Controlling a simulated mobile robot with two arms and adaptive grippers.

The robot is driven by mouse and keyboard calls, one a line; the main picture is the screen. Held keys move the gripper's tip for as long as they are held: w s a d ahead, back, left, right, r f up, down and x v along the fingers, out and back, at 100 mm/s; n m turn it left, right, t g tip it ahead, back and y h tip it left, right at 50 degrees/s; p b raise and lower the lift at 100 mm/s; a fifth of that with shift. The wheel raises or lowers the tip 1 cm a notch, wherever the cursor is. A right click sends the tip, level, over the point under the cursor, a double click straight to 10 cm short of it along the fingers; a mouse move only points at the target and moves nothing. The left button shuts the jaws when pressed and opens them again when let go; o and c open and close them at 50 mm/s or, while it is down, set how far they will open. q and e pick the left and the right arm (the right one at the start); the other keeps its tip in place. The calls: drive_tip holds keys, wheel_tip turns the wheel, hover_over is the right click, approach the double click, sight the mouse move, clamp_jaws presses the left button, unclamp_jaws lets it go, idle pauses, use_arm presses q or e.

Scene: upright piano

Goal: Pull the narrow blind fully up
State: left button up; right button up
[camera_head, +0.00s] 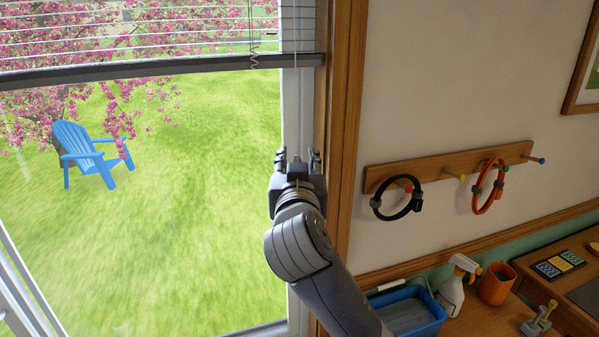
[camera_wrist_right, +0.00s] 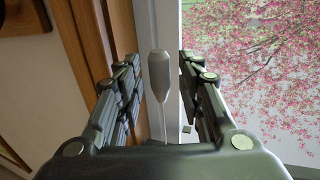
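A blind with thin pale slats (camera_head: 150,45) hangs across the top of the window in the head view. Its dark bottom rail (camera_head: 160,69) is partway down, with clear glass below. A thin cord (camera_head: 295,105) hangs at the window's right side, down to my right gripper (camera_head: 297,157). In the right wrist view a pale pull knob (camera_wrist_right: 158,76) on the cord stands between the two fingers of this gripper (camera_wrist_right: 160,85). The fingers are open, with a gap visible on each side of the knob. My left gripper is not in view.
The wooden window trim (camera_head: 345,120) is close right of my right gripper. A peg rail (camera_head: 450,167) with a black ring (camera_head: 398,210) and an orange ring (camera_head: 487,190) is on the wall. Below stand a blue tray (camera_head: 438,313), spray bottle (camera_head: 453,292) and orange mug (camera_head: 496,284).

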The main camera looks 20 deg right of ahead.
clamp_jaws()
wheel_tip(320, 180, down, 9)
drive_tip(key=b, duration=0.6)
drive_tip(key=shift+b, duration=0.35)
wheel_tip(320, 180, down, 9)
drive_tip(key=b, duration=0.6)
drive_tip(key=shift+b, duration=0.3)
